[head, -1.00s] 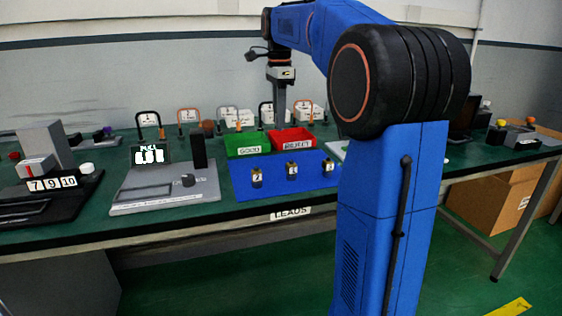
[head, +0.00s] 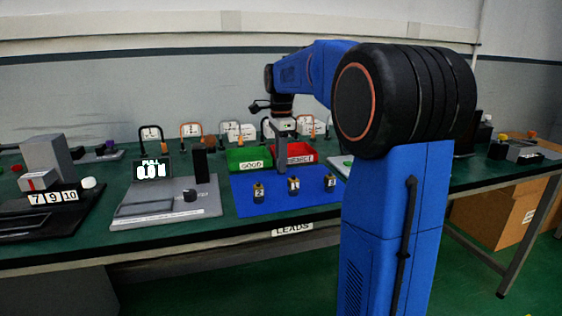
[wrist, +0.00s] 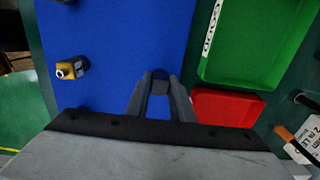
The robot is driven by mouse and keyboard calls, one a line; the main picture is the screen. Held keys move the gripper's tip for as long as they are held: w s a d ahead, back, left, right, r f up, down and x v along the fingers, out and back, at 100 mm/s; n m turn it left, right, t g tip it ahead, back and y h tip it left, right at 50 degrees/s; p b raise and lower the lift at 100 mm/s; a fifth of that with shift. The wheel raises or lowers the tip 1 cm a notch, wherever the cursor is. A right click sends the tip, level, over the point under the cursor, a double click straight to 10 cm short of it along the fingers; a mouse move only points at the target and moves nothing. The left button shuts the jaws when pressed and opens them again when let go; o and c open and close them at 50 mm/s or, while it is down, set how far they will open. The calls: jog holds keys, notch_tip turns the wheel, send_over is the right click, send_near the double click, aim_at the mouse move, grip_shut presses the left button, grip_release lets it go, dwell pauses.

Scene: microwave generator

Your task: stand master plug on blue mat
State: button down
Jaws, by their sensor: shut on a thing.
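The blue mat (head: 257,207) lies flat on the green bench. It also fills much of the wrist view (wrist: 115,30). My gripper (head: 278,168) is over the back right part of the mat, in front of the red bin. In the wrist view my gripper (wrist: 160,84) is shut on a small dark piece, which I take to be the master plug (wrist: 160,74). Most of it is hidden by the fingers, and I cannot tell whether it touches the mat. Three small dark and brass plugs with number labels stand along the mat's front: left (head: 258,190), middle (head: 294,186) and right (head: 330,182).
A green bin (head: 250,164) marked GOOD and a red bin (head: 300,160) stand behind the mat. A grey test stand (head: 165,205) with a display and black post is left of it. Several cable leads with white labels stand at the back. The mat's left part is clear.

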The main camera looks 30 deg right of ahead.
jog(key=c, duration=1.5)
grip_release()
jog(key=shift+f, duration=0.1)
jog(key=shift+c, duration=0.2)
notch_tip(320, 180, up, 12)
